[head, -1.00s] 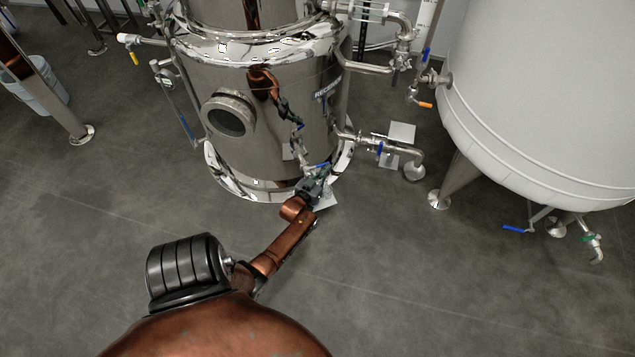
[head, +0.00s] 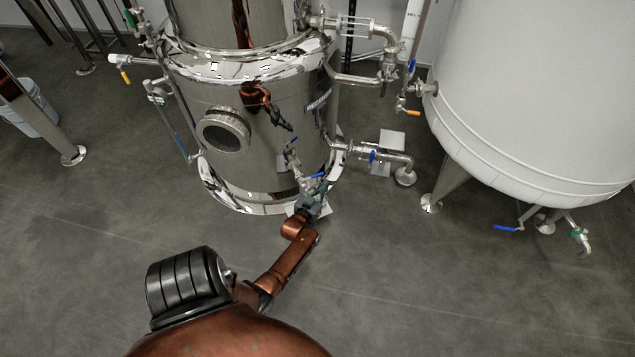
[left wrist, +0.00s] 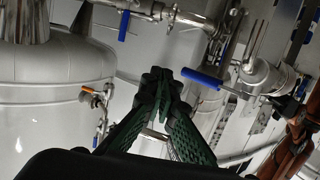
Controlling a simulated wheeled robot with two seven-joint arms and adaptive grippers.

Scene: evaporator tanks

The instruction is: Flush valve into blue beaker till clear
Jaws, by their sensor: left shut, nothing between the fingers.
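A small valve with a blue lever handle (head: 316,176) sits low on the front of the shiny steel tank (head: 270,175). My left gripper (head: 311,203) is just in front of and below this valve, shut and empty. In the left wrist view its dark green fingers (left wrist: 160,85) meet at their tips, and a blue valve handle (left wrist: 202,78) lies just to their right, seemingly apart from them. I cannot make out a blue beaker in either view. My right gripper is not in view.
A large white tank (head: 540,100) on legs stands at right, with a low blue-handled valve (head: 508,228) beneath it. A pipe with a blue valve (head: 373,157) juts from the steel tank's right side. A white bucket (head: 35,110) stands far left. The front floor is clear.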

